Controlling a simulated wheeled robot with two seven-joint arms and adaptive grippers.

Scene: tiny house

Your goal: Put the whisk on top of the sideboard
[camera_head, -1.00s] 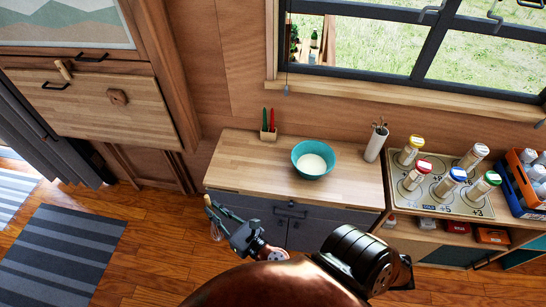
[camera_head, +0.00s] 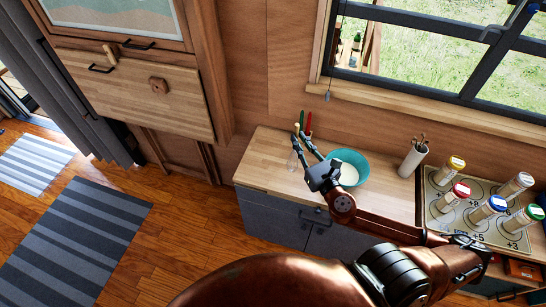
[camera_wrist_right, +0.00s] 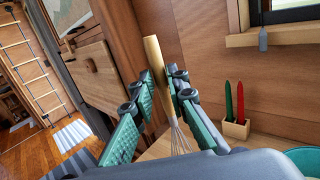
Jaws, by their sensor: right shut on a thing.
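My right gripper (camera_head: 302,140) is shut on the whisk (camera_head: 293,158), which hangs wires down over the left end of the sideboard's wooden top (camera_head: 262,168). In the right wrist view, the whisk's pale wooden handle (camera_wrist_right: 154,62) stands between the two green-padded fingers of the right gripper (camera_wrist_right: 158,92), slightly tilted. Its wires point down toward the top; their lower ends are hidden behind my gripper body, so I cannot tell whether they touch. My left gripper is not in view.
A teal bowl (camera_head: 357,159) stands right of my gripper on the sideboard. A small holder with green and red utensils (camera_wrist_right: 236,129) is at the back by the wall. A white utensil cup (camera_head: 412,160) and several spice jars (camera_head: 454,197) are farther right.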

